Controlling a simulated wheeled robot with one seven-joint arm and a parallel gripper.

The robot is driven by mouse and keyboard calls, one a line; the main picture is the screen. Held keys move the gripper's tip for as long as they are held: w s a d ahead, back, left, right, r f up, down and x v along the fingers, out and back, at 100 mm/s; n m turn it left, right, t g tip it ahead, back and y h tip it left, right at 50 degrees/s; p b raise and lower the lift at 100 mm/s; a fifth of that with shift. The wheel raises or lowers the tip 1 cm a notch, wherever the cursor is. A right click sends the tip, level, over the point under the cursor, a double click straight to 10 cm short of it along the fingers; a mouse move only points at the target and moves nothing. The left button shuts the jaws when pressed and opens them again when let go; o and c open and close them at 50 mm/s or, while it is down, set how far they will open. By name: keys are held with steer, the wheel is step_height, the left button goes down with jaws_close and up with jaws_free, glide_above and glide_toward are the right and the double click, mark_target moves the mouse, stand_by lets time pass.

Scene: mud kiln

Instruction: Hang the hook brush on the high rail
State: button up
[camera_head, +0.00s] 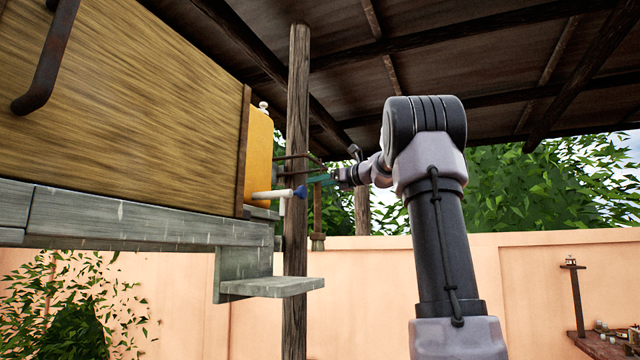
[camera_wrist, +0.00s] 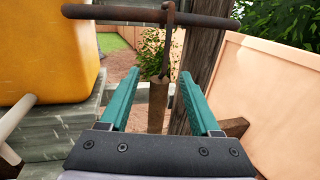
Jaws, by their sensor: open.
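The hook brush (camera_wrist: 158,104) has a brown wooden handle and a thin rusty metal stem with a hook at its top. The hook appears looped over the high rail (camera_wrist: 110,13), a rusty horizontal bar at the top of the wrist view. The brush hangs about upright, and in the head view its body (camera_head: 317,212) hangs down beside a wooden post. My gripper (camera_wrist: 160,76) is open, its two teal fingers on either side of the brush without visible contact. In the head view my gripper (camera_head: 322,180) is small and partly blends with the brush. The bristles are hidden in the wrist view.
A wooden post (camera_head: 297,120) stands close by the rail. A yellow container (camera_head: 258,155) stands on the grey ledge (camera_head: 140,229) to the left. A pale pipe with a blue end (camera_head: 299,192) points toward my gripper. The right side is open.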

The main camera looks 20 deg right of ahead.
steer(key=v, duration=1.1)
steer(key=s+a+f+n+g+h, duration=0.1)
steer(key=s+a+f+n+g, duration=0.2)
steer(key=s+a+f+n, duration=0.35)
steer(key=s+a+f+n+g+h, duration=0.1)
steer(key=s+a+f+n+g, duration=0.1)
steer(key=s+a+f+n, duration=0.45)
steer(key=s+a+f+n+g+h, duration=0.1)
steer(key=s+a+f+n+h, duration=0.1)
steer(key=s+f+n, duration=0.4)
steer(key=s+a+f+n+g+h, duration=0.2)
steer(key=s+f+n, duration=0.4)
steer(key=f, duration=0.9)
steer(key=shift+s+a+n+h, duration=0.3)
steer(key=shift+s+a+h, duration=0.1)
steer(key=shift+s+h, duration=0.55)
steer(key=shift+s, duration=0.1)
